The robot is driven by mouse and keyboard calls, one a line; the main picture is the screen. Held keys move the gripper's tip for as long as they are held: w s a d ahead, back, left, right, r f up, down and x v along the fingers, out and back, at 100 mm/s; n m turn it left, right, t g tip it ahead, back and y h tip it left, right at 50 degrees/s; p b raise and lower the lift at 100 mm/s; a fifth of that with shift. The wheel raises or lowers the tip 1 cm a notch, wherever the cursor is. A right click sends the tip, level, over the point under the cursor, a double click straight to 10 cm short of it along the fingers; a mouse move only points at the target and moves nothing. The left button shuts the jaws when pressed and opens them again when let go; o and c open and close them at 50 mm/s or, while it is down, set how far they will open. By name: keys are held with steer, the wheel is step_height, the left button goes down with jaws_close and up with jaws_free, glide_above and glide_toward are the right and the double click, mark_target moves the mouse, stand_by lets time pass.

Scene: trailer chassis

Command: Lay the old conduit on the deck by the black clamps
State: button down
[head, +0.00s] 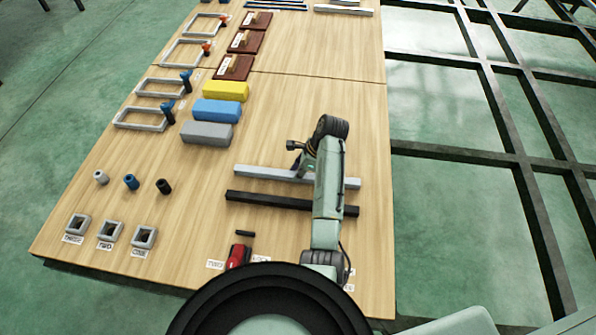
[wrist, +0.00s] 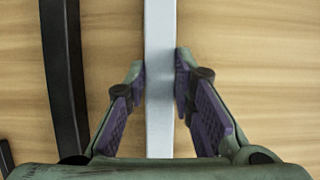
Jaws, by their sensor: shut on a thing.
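A long light grey square bar (head: 262,174) lies across the middle of the wooden deck (head: 330,105). It also runs lengthwise through the wrist view (wrist: 160,30). My gripper (head: 300,170) is at about its middle, with the fingers (wrist: 160,72) on both sides of the bar, shut on it. The bar is at or close to deck level; I cannot tell if it touches. A black bar (head: 262,200) lies parallel, nearer to me, and shows left in the wrist view (wrist: 62,70). I cannot tell which bar is the old conduit, nor make out the black clamps surely.
Yellow, blue and grey blocks (head: 207,132), grey frames (head: 140,119) and small cylinders (head: 131,181) stand to the left. Square sockets (head: 111,231) with labels are at front left. A red tool (head: 238,256) lies near front. Dark chassis beams (head: 515,150) are right of the deck edge.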

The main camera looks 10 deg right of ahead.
steer(key=c, duration=1.4)
jaws_free()
steer(key=shift+o, duration=0.2)
steer(key=p+v, duration=0.1)
steer(key=v, duration=1.1)
steer(key=shift+p, duration=0.3)
steer(key=shift+r, duration=0.1)
